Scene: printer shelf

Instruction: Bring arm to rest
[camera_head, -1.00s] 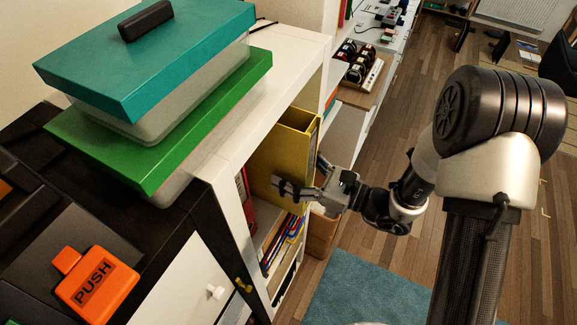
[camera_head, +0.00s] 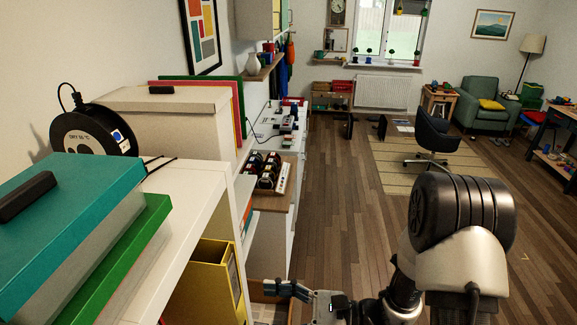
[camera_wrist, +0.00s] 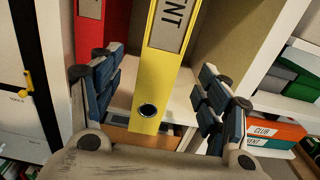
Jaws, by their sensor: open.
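My gripper (camera_wrist: 158,108) is open in the wrist view, with one finger on each side of a yellow binder (camera_wrist: 155,80). Clear gaps show between the fingers and the binder, so nothing is held. The binder stands upright in a shelf compartment, its spine with a label and a round finger hole facing the camera. In the head view the yellow binder (camera_head: 213,280) shows low in the shelf, and my gripper is at the bottom edge, partly cut off. My arm reaches down at the lower right.
A red binder (camera_wrist: 89,25) stands left of the yellow one. The white shelf (camera_head: 178,210) carries lidded boxes with a teal lid (camera_head: 75,215) and a green lid (camera_head: 110,270). A black spool (camera_head: 90,135) stands behind.

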